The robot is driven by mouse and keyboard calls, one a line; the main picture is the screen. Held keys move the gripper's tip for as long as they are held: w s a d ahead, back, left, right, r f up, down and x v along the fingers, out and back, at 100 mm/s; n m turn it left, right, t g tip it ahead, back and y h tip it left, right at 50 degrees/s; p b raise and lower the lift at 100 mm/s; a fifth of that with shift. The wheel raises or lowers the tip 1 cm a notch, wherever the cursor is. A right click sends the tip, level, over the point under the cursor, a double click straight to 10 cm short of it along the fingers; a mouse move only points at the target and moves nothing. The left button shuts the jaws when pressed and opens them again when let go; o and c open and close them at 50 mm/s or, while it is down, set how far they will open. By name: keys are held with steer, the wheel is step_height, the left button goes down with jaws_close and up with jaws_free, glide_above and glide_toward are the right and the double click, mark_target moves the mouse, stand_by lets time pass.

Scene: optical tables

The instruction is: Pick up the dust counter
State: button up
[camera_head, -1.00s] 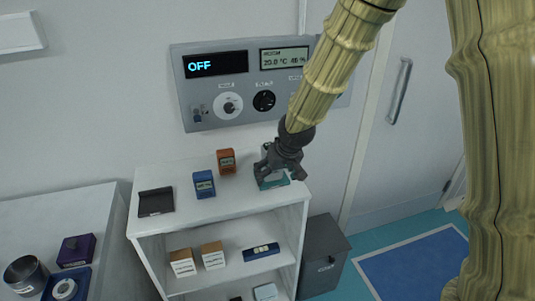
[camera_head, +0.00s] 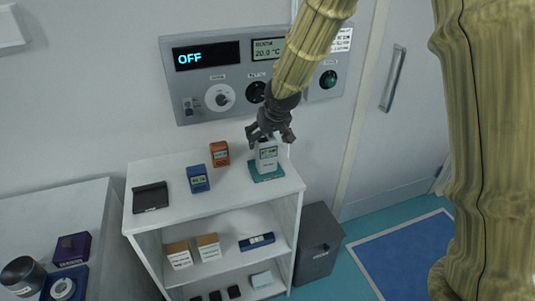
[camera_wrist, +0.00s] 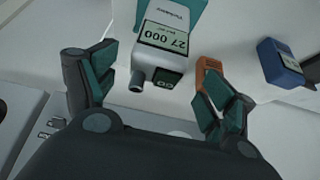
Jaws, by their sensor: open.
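The dust counter (camera_head: 267,155) is a white upright device with a small screen, standing on a teal base or mat (camera_head: 266,174) at the right end of the shelf top. In the wrist view the dust counter (camera_wrist: 168,38) shows a screen reading 27 000, a dark GO button and a short grey nozzle on top. My gripper (camera_head: 270,136) is open just above the counter's top. In the wrist view my gripper's fingers (camera_wrist: 155,82) are spread to either side, with the counter's top between and beyond them. I see no contact.
An orange meter (camera_head: 219,154) and a blue meter (camera_head: 198,179) stand left of the counter, with a black case (camera_head: 150,197) farther left. A wall panel (camera_head: 220,101) is close behind. Boxes (camera_head: 208,246) sit on the lower shelf. A grey bin (camera_head: 317,245) stands at right.

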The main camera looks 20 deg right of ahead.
mark_target(267, 140)
steer(key=shift+p+x, duration=0.85)
steer(key=shift+x, duration=1.85)
steer(key=shift+s+d+f, duration=0.1)
steer(key=shift+s+d, duration=0.1)
steer(key=shift+c, duration=0.2)
steer(key=c, duration=1.6)
